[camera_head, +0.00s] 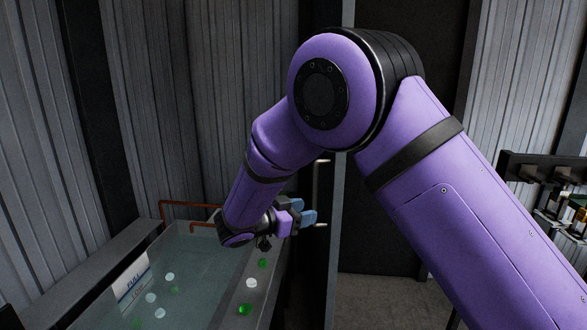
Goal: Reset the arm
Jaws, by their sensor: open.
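My purple arm (440,160) fills the middle and right of the head view, bent at a high elbow and reaching down to the left. My gripper (305,214) is at its end, with blue fingers pointing right. It is open, and I see nothing between the fingers. It is over the right edge of a water-filled tank (205,268).
White discs (251,283) and green discs (245,309) lie at the tank's right side, and more show on the left. A white sign (131,280) stands at the left. A dark rack (545,170) is at far right. Bare floor (385,290) shows below my arm.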

